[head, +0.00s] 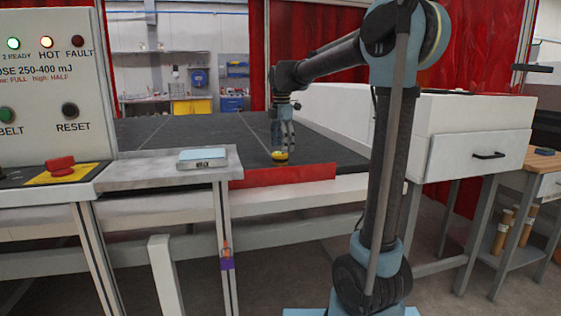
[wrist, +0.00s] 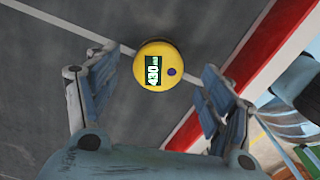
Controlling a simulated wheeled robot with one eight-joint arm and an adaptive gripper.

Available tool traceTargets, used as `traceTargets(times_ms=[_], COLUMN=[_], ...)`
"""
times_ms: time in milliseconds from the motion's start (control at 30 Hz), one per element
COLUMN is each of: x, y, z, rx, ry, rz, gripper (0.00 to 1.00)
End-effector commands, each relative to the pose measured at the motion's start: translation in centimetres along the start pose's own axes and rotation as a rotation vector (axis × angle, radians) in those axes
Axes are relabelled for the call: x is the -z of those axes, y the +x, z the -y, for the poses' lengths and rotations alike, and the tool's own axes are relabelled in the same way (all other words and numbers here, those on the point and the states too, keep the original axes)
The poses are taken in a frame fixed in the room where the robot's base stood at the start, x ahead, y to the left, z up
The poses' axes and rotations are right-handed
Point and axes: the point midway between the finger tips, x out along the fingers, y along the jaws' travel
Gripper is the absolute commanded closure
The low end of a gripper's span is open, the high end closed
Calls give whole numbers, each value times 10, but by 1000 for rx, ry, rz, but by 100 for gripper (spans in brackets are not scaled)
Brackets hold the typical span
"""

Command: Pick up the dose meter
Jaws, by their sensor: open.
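The dose meter (wrist: 155,66) is a round yellow puck with a small dark display reading about 430 and a dark blue button. It lies on the dark conveyor belt close to its front edge. In the head view the dose meter (head: 280,158) shows as a small yellow and black disc below my gripper (head: 283,145). In the wrist view my gripper (wrist: 158,95) is open, pointing down, with one finger on each side of the meter. Neither finger visibly touches it. The remaining height between fingertips and meter is hard to tell.
A red strip (head: 283,176) edges the belt (head: 180,132) at the front. A grey shelf (head: 140,172) with a pale blue-topped device (head: 203,158) stands left. The control panel (head: 45,85) and red stop button (head: 60,165) are further left. A white cabinet (head: 450,135) stands right.

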Motion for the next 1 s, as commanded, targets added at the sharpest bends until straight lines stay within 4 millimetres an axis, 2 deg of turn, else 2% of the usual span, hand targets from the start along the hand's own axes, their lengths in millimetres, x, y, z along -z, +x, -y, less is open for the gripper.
traceTargets(times_ms=[100,300,600,667,833,867,933,967,1000], x=[0,0,0,0,0,-1,-1,-1,-1], y=[18,39,44,44,44,44,43,43,44], z=[-2,-2,-2,-2,-2,-2,-2,-2,-2], rx=[0,0,0,0,0,0,0,0,0], ry=[0,0,1,1,2,2,2,2,2], rz=[0,0,0,0,0,0,0,0,0], gripper=[26,26,26,37,76,80,80,85,85])
